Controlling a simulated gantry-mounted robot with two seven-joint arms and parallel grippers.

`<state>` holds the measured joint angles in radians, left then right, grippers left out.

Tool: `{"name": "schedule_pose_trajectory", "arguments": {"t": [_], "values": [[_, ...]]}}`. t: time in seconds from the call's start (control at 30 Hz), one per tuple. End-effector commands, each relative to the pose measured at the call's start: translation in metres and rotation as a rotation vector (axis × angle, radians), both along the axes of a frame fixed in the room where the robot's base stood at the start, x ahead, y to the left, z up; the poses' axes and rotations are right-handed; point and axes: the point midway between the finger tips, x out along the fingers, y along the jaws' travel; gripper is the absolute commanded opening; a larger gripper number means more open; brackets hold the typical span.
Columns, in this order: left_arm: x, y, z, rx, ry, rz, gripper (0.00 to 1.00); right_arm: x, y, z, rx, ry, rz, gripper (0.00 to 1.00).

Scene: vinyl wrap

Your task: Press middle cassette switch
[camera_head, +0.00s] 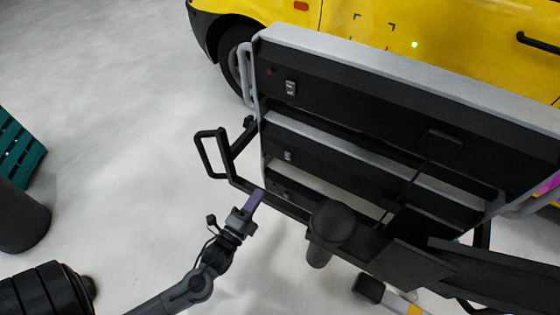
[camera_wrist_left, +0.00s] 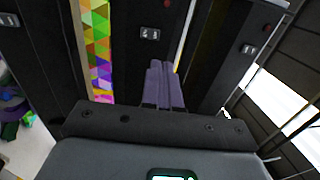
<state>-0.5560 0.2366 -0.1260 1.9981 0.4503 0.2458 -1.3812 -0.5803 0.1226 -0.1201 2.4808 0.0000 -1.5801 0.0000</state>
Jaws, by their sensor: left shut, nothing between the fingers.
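A grey-framed rack (camera_head: 340,52) holds dark cassettes stacked one above another. The middle cassette switch (camera_head: 287,155) is a small rocker near the left end of the middle dark panel. In the left wrist view the middle switch (camera_wrist_left: 150,33) shows just beyond the fingertips. My left gripper (camera_head: 257,196) has purple fingers and is shut and empty, in front of the rack's lower left side. Its closed fingers (camera_wrist_left: 164,66) point toward the middle panel; contact is not visible. My right gripper is not visible.
An upper switch (camera_head: 290,87) and a partly seen lower switch (camera_head: 284,192) sit on the neighbouring cassettes. A black handle (camera_head: 208,152) juts from the rack's left. A yellow vehicle (camera_head: 470,30) stands behind. Grey floor (camera_head: 120,130) is open at left.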

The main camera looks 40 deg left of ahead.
Motion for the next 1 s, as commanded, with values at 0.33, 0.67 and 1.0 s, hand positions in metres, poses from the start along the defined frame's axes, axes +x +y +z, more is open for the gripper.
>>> {"name": "schedule_pose_trajectory", "arguments": {"t": [0.33,0.67,1.0], "values": [[0.042,0.008,0.004,0.001,-0.005,0.0,0.0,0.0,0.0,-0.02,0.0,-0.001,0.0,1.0],[0.099,0.019,0.014,0.001,-0.004,0.001,0.0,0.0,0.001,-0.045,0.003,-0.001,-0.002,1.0],[0.131,0.025,0.02,-0.001,-0.001,0.0,0.0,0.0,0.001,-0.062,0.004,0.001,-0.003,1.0]]}}
